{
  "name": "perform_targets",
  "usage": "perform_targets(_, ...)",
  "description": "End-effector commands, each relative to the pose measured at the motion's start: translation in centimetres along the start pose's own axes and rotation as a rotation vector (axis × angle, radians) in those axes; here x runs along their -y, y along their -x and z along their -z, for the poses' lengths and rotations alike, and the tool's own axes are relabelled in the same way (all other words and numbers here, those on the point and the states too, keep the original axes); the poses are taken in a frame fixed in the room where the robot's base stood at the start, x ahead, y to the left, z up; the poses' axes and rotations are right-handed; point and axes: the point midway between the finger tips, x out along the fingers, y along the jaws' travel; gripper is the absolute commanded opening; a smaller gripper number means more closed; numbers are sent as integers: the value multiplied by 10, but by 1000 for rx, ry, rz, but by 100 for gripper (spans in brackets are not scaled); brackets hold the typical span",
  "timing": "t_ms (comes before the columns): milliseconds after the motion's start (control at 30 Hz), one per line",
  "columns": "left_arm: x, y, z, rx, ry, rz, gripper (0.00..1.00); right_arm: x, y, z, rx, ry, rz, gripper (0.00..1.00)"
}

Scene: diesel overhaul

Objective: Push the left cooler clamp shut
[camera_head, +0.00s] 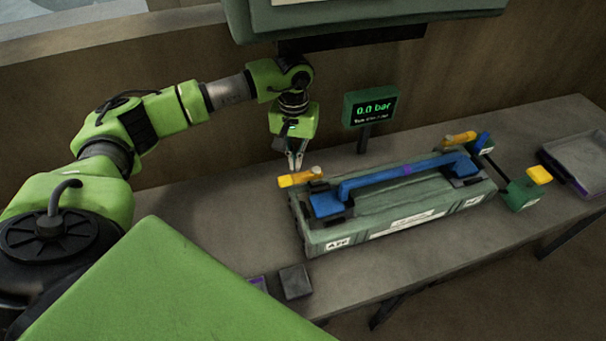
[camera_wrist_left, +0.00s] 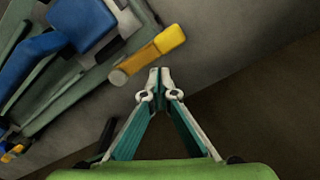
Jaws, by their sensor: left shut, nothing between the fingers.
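The left cooler clamp has a yellow-orange lever (camera_head: 300,177) at the left end of the green cooler block (camera_head: 420,208). The lever sticks out to the left, past the block's edge, and also shows in the left wrist view (camera_wrist_left: 148,56). A blue pipe (camera_head: 400,172) lies along the top of the block. My left gripper (camera_head: 295,167) is shut and empty, fingers pointing down, just behind the lever. My right gripper is not in view.
A second yellow lever (camera_head: 460,138) is at the block's right end. A green fixture with a yellow knob (camera_head: 539,175) stands to the right. A display (camera_head: 370,108) reading 0.0 bar stands behind. A grey tray (camera_head: 582,158) lies far right. The bench left of the block is mostly clear.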

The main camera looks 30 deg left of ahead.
Motion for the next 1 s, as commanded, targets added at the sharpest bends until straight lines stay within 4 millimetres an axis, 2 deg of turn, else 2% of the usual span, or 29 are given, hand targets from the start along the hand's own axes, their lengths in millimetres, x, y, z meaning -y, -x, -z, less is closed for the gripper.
perform_targets(1000,0,-32,0,0,0,0,0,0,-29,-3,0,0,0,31)
